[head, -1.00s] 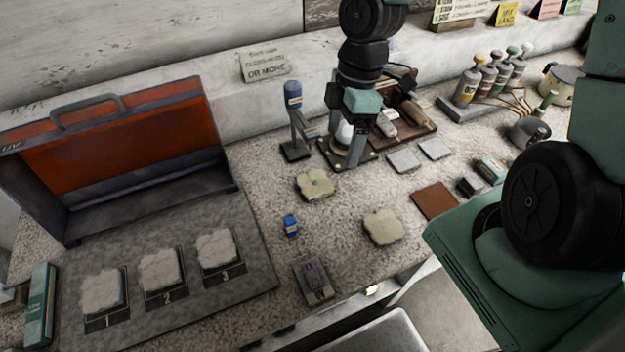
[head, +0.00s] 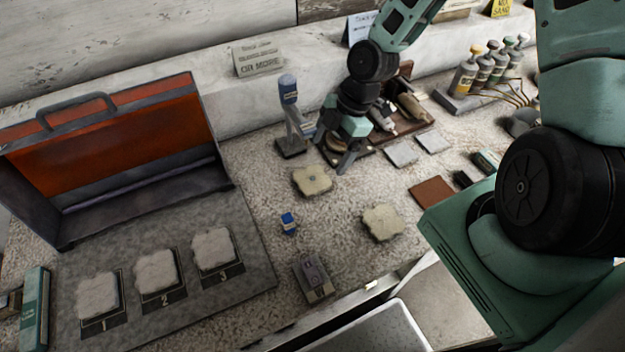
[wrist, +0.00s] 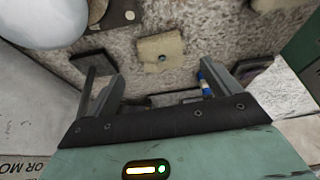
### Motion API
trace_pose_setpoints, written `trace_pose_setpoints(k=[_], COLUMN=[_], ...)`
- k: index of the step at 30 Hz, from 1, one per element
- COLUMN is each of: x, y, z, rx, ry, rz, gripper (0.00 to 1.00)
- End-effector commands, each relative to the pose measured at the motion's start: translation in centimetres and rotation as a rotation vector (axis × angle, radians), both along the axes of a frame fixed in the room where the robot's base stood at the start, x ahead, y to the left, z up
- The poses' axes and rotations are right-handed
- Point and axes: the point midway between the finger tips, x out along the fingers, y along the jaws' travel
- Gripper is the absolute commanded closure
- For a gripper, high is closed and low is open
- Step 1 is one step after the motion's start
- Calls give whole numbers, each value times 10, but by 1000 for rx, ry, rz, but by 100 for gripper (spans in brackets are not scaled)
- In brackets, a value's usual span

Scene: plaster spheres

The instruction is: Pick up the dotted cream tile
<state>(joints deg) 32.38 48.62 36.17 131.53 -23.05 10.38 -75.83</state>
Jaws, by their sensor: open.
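The dotted cream tile (head: 312,180) lies flat on the speckled counter, a scalloped square with a small dark dot at its middle. It also shows in the wrist view (wrist: 160,56), beyond the fingertips and between them in the picture. My gripper (head: 335,152) is open and empty, pointing down above the counter, just behind and to the right of the tile in the head view. It is apart from the tile. Both fingers show in the wrist view (wrist: 157,72). A second cream tile (head: 382,222), with no clear dot, lies farther right and nearer the front edge.
A small blue bottle (head: 288,223) stands in front of the tile. A stand with a blue top (head: 288,110) rises close to my gripper's left. A grey board (head: 200,290) with three numbered pale tiles lies left, before an open orange-lined case (head: 110,150). Counter between the cream tiles is clear.

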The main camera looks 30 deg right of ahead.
Motion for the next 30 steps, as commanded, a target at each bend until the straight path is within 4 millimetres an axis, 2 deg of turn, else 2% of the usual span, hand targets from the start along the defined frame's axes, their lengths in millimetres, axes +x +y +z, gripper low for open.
trace_pose_setpoints(k=[3,11,20,29,30], x=[-1,-2,-3,-3,-3], y=[7,14,28,29,29], z=[-15,-30,-66,-70,-70], rx=[1,0,1,0,0], ry=[2,3,2,0,0], rz=[2,0,0,-1,-1], gripper=[11,11,11,11,22])
